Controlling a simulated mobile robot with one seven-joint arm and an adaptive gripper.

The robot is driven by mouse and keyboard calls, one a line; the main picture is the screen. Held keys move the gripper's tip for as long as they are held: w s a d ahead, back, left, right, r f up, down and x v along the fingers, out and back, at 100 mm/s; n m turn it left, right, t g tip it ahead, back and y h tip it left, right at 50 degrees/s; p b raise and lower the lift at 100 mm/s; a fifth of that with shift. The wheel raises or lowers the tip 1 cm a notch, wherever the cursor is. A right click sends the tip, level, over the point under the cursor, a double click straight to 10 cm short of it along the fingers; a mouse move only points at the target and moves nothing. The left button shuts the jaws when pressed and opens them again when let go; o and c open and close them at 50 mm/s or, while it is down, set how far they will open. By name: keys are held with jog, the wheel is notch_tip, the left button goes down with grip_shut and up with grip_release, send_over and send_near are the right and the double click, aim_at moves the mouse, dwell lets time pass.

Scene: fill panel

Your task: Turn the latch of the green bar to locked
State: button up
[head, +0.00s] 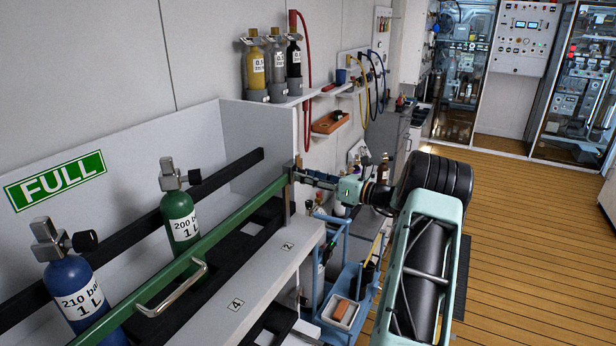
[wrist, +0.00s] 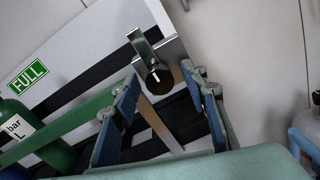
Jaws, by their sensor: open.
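The green bar (head: 215,232) slants across the front of the cylinder rack. It also shows in the wrist view (wrist: 70,125). At its right end is a metal latch (head: 292,170). In the wrist view the latch (wrist: 144,46) is a grey upright plate with a dark round part below it. My gripper (head: 308,176) is at that end of the bar. In the wrist view my gripper (wrist: 160,78) is open, its blue-padded fingers on either side of the latch's lower part. I cannot tell whether they touch it. The fingers and arm partly hide the post below.
A green cylinder (head: 181,215) and a blue cylinder (head: 75,290) stand behind the bar by the FULL sign (head: 55,180). A bent metal handle (head: 175,292) juts from the bar. A blue trolley (head: 350,295) stands below my arm. The wooden floor at right is clear.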

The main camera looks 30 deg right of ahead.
jog(key=shift+c, duration=0.4)
grip_shut()
jog(key=shift+f+n+b, duration=0.1)
jog(key=shift+n+b, duration=0.2)
jog(key=shift+b, duration=0.25)
jog(key=n+b, duration=1.7)
jog(key=b, duration=0.5)
jog(key=shift+d+n+y, duration=0.1)
jog(key=shift+n+y, duration=0.2)
jog(key=shift+y, duration=0.1)
jog(key=shift+b, duration=0.4)
